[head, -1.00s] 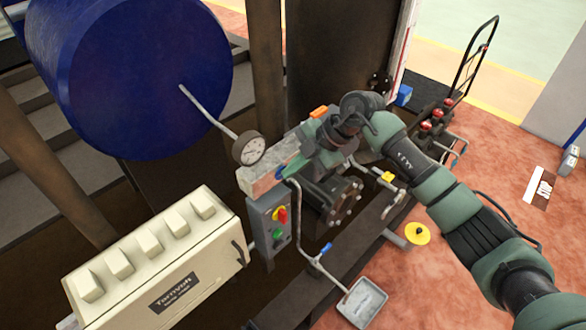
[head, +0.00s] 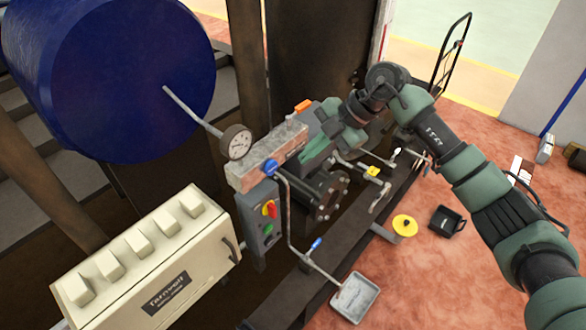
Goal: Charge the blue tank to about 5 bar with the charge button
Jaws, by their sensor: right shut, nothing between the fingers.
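The blue tank (head: 115,75) fills the upper left of the head view. A thin pipe runs from it to a round white-faced gauge (head: 236,142); its reading is too small to tell. Below the gauge is a grey block (head: 250,176) with a blue knob (head: 269,167) on its front. A grey control box (head: 258,222) under the block carries a red and yellow switch (head: 269,209) and a green button (head: 267,229). Which control is the charge button I cannot tell. My right gripper (head: 306,160) is shut and empty, just right of the block. My left gripper is not in view.
A cream cabinet (head: 150,265) stands at the lower left. A pipe with a blue handle (head: 316,243) drops to a grey tray (head: 355,297). A yellow disc (head: 404,225) and a black tray (head: 447,221) lie on the right. The reddish floor there is mostly free.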

